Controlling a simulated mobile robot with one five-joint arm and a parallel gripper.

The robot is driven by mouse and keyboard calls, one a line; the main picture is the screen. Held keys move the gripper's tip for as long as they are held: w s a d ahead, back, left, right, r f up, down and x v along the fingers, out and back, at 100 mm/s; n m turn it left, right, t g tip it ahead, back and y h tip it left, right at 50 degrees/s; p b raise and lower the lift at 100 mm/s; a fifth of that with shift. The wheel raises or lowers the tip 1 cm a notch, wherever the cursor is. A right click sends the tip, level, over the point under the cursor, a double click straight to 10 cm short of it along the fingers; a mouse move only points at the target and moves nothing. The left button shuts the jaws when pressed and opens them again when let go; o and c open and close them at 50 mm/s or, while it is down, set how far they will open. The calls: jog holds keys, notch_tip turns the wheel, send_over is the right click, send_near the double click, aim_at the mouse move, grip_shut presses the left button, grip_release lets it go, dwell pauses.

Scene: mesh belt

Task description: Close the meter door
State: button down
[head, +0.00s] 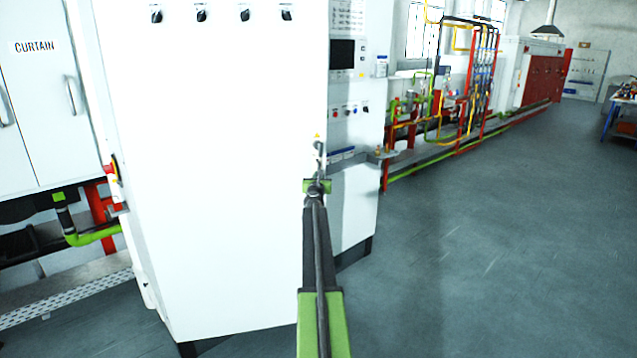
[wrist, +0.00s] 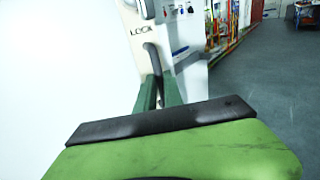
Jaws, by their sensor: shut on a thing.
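A large white panel (head: 220,180) fills the middle of the head view, with a row of dark knobs along its top. I take it to be the meter door, but cannot tell for sure. My gripper (head: 318,176) is at its right edge. In the wrist view, the green fingers of my gripper (wrist: 160,80) are shut on a dark handle (wrist: 152,58) below the word LOCK, on a pale edge strip (wrist: 140,35). The fingers hide the handle's lower end. The white panel (wrist: 60,70) fills the left of the wrist view.
A cabinet front (head: 350,110) with a screen and buttons stands just behind the panel's right edge. A cabinet marked CURTAIN (head: 35,110) is at the left, with green and red pipes below. Pipework (head: 460,90) lines the back wall. The grey floor (head: 500,240) at right is clear.

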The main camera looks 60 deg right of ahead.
jog(key=shift+w+d, duration=0.15)
jog(key=shift+d, duration=0.55)
jog(key=c, duration=1.5)
grip_release()
jog(key=v, duration=1.7)
jog(key=shift+a, duration=0.2)
jog(key=shift+f, duration=0.1)
